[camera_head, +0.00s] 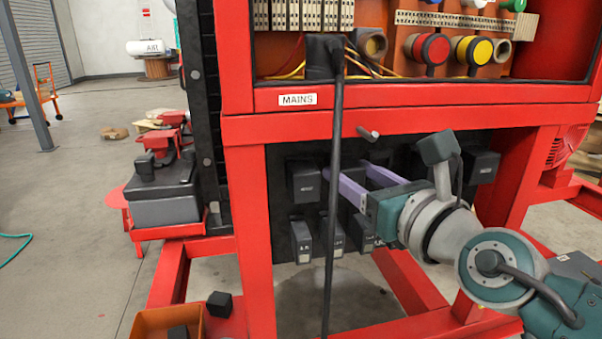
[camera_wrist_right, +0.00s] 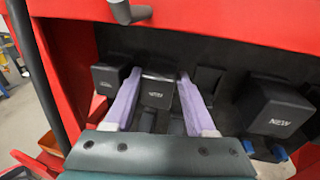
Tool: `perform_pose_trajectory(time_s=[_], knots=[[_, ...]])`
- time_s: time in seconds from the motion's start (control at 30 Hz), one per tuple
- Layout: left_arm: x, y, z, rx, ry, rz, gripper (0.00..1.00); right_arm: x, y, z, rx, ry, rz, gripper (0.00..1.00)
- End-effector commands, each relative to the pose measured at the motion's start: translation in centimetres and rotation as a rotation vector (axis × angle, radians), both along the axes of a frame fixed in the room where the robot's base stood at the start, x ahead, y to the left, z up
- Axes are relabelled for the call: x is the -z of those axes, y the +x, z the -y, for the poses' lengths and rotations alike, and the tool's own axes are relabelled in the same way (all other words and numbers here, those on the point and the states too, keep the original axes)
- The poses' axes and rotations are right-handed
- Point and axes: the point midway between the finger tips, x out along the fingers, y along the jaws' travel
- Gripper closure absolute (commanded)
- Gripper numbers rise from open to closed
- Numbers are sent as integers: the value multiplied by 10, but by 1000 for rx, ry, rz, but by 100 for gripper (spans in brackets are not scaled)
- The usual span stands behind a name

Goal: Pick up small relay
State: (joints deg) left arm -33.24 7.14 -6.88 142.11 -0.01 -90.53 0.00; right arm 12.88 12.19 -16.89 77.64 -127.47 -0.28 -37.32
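Several black relay boxes sit on the dark panel under the red beam. My right gripper (camera_head: 346,169) is open, its two lavender fingers reaching toward the panel. In the right wrist view, the fingers (camera_wrist_right: 160,75) stand on either side of a small black relay (camera_wrist_right: 157,92) with a pale label. I cannot tell whether they touch it. Another black relay (camera_head: 304,182) is left of the fingers, and a larger one marked NEW (camera_wrist_right: 277,105) is to the right in the wrist view. Smaller black units (camera_head: 300,242) hang below. My left gripper is not in view.
A thick black cable (camera_head: 335,200) hangs down in front of the panel, close to the fingers. A grey peg (camera_head: 368,133) sticks out above them. An orange bin (camera_head: 150,324) and a loose black block (camera_head: 219,304) are at the lower left. Red frame posts (camera_head: 250,240) border the opening.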

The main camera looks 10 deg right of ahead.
Motion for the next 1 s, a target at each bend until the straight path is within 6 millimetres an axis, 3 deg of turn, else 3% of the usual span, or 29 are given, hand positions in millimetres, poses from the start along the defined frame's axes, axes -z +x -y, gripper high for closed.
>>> perform_pose_trajectory(time_s=[0.07,0.43,1.0], knots=[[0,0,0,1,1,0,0,0,0,0,1,0,0,60],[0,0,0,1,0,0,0,0,0,1,1,0,0,100],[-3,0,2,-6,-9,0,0,-2,-2,1,0,1,0,100]])
